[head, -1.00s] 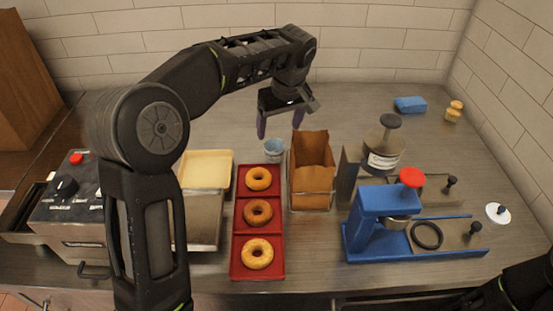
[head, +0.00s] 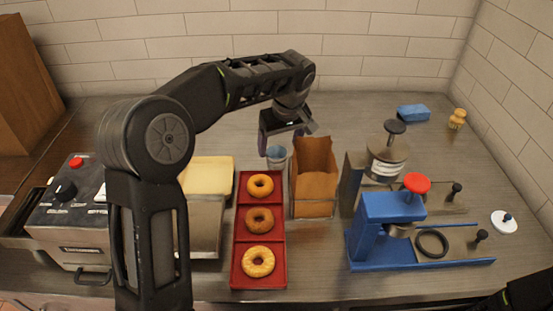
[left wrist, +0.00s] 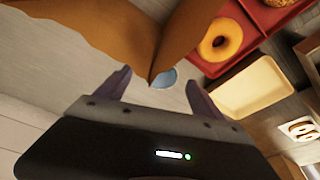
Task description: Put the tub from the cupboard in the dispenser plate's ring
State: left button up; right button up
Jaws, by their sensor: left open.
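A small light-blue tub (head: 277,157) stands on the counter between the red tray and the brown paper bag. My left gripper (head: 281,142) is open above and around the tub's top in the head view. In the left wrist view the tub (left wrist: 164,78) shows between the open fingers, partly hidden by the bag. I cannot tell whether the fingers touch it. The blue dispenser (head: 385,222) stands at the right, with a black ring (head: 432,243) on its plate (head: 458,240). The ring looks empty. My right gripper is not in view; only part of that arm shows at lower right.
The brown bag (head: 314,178) stands close to the right of my left gripper. The red tray (head: 244,232) holds three doughnuts. A labelled hopper (head: 387,158) stands behind the blue dispenser. A wooden cupboard (head: 25,90) is at far left. The back counter is mostly clear.

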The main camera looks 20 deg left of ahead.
aim_at(276, 154)
pick_arm(q)
jog(key=shift+p+x, duration=0.8)
jog(key=shift+x, duration=1.8)
jog(key=shift+a, duration=0.15)
jog(key=shift+r, duration=0.1)
jog(key=c, duration=1.5)
notch_tip(276, 154, up, 10)
jog(key=b, duration=0.1)
